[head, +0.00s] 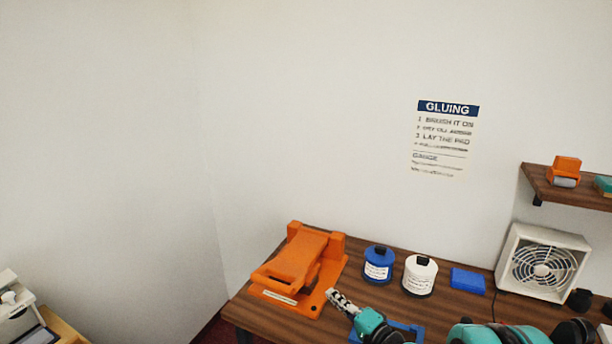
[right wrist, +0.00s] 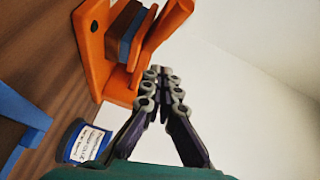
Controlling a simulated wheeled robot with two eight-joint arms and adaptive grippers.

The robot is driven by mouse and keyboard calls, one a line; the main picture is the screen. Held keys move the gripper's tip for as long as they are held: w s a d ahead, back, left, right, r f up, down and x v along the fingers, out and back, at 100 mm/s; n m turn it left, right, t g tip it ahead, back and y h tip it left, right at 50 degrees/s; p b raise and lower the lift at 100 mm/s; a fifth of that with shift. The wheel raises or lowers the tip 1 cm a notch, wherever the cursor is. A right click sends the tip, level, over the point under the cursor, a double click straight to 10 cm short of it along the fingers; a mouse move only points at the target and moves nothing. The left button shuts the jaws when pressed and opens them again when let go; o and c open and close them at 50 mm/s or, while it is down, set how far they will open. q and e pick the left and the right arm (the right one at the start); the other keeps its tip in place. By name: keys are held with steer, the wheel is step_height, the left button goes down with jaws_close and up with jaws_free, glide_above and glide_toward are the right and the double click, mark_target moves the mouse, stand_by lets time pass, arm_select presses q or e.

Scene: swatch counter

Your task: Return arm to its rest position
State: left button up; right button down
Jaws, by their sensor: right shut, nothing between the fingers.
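My right gripper (head: 342,302) reaches in from the lower right over the front of the wooden counter in the head view. Its fingers are shut with nothing between them. In the right wrist view the fingertips (right wrist: 160,84) meet, near the orange press in the picture. The orange press (head: 293,262) stands at the counter's left end; the right wrist view shows it (right wrist: 95,50) with brown and blue layers (right wrist: 128,30) in it. My left gripper is in neither view.
A blue jar (head: 378,264), a white jar (head: 419,275) and a blue block (head: 467,280) stand along the back. A white fan (head: 543,262) stands at right, below a shelf (head: 570,190). A blue item (head: 415,330) lies partly behind my arm. A sign (head: 444,138) hangs on the wall.

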steer(key=s+a+r+n+g+h, duration=0.1)
steer(key=s+n+g+h, duration=0.15)
steer(key=s, duration=0.35)
steer(key=s+r+n+g+h, duration=0.1)
steer(key=s+n+g, duration=0.15)
steer(key=s, duration=0.25)
steer(key=s+d+f+n+g+h, duration=0.1)
steer(key=s+d+n+h, duration=0.1)
steer(key=s+d, duration=0.3)
steer(key=s+d+f+n+g+h, duration=0.1)
steer(key=s+d+h, duration=0.3)
steer(key=s, duration=0.7)
steer(key=shift+s+d+n, duration=0.2)
steer(key=shift+d+n, duration=0.15)
steer(key=shift+n, duration=0.05)
steer(key=shift+h, duration=0.25)
